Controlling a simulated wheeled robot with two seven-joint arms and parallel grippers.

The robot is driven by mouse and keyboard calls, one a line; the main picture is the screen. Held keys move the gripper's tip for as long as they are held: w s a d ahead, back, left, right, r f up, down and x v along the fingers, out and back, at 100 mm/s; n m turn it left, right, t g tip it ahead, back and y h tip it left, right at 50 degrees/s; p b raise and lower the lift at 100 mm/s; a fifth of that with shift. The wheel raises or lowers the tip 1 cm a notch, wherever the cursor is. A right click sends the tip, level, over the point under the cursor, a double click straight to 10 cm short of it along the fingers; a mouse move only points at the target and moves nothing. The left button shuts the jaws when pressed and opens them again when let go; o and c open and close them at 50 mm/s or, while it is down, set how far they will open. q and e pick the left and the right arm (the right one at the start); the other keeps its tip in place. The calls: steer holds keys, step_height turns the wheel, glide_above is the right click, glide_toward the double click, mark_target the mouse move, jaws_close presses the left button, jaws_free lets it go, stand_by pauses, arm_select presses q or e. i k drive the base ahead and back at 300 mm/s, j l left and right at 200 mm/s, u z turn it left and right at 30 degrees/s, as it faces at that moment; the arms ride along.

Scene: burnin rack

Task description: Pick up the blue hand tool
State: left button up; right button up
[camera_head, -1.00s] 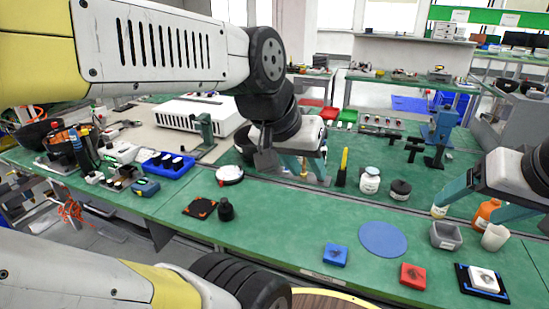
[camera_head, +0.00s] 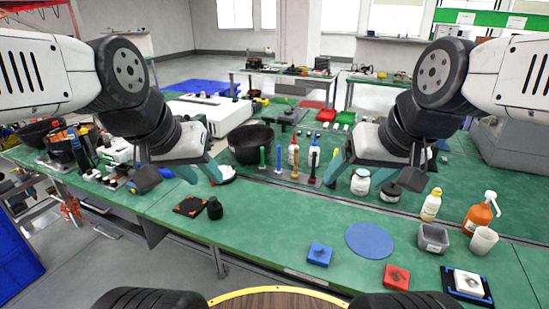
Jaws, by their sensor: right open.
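Several hand tools with coloured handles stand upright in a row on the green workbench (camera_head: 260,215). The blue hand tool (camera_head: 278,157) appears to be the slim one between a green-handled tool (camera_head: 262,157) and an orange-brown one (camera_head: 295,166). My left gripper (camera_head: 183,178) is open and empty above the bench, left of the row and apart from it. My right gripper (camera_head: 376,176) is open and empty, right of the row.
A white jar (camera_head: 360,182) and dark jar (camera_head: 390,192) are below my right gripper. An orange pump bottle (camera_head: 479,217), grey bin (camera_head: 433,238) and blue disc (camera_head: 369,240) are at the right.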

mark_target(279, 170)
steer(key=i+j+z, duration=0.2)
steer(key=j, duration=0.15)
steer(key=i+j+z, duration=0.15)
steer(key=j, duration=0.2)
steer(key=i+j+z, duration=0.2)
steer(key=j, duration=0.15)
steer(key=j+z, duration=0.15)
steer(key=j, duration=0.2)
steer(key=i, duration=0.05)
